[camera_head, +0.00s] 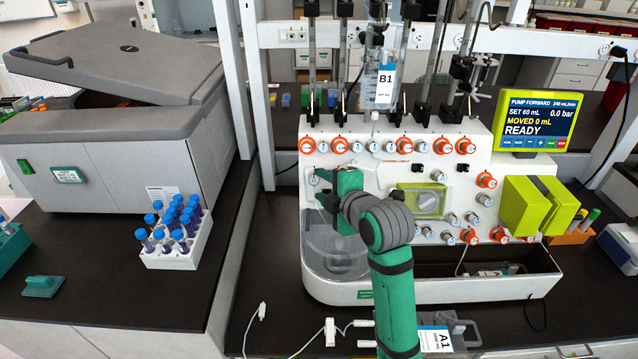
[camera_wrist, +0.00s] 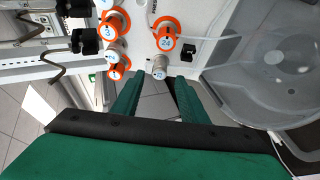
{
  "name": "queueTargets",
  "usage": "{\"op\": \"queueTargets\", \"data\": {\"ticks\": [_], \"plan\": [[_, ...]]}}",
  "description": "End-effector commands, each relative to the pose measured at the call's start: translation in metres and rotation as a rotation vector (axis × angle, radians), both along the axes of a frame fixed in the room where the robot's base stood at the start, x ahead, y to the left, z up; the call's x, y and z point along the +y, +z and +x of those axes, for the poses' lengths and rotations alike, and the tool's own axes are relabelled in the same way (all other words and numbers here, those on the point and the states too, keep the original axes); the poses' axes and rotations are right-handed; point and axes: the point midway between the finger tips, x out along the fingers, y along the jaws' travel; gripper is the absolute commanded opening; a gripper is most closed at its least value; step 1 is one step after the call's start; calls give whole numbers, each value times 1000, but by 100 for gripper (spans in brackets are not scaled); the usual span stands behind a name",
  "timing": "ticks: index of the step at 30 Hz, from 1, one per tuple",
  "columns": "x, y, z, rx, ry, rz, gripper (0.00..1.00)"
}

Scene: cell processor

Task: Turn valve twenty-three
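In the wrist view an orange-ringed valve knob (camera_wrist: 110,25) carries a number that seems to end in 3; I cannot read it fully. Another orange-ringed knob (camera_wrist: 165,43) reads 24. A plain silver-grey knob (camera_wrist: 159,67) stands just beyond my fingertips. My gripper (camera_wrist: 155,85) is open, with two green fingers apart and nothing seen between them. In the head view my gripper (camera_head: 338,192) is at the left of the white valve panel (camera_head: 460,160), below the top row of orange-ringed knobs. It hides part of the panel, and valve numbers there are too small to read.
A clear round vessel (camera_head: 330,245) sits below my gripper; it also shows at right in the wrist view (camera_wrist: 255,70). Vertical rods stand above the panel. A rack of blue-capped tubes (camera_head: 178,246) is at left. A screen (camera_head: 538,122) reads READY.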

Motion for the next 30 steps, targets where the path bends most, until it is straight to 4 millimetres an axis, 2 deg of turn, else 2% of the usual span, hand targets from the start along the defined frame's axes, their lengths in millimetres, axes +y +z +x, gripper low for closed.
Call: {"op": "queueTargets", "data": {"ticks": [6,12,18,30], "plan": [[-16,16,-36,-2,-1,-1,40],[-27,25,-58,0,0,0,40],[-30,28,-65,1,0,0,40],[-30,28,-65,1,0,0,40]]}}
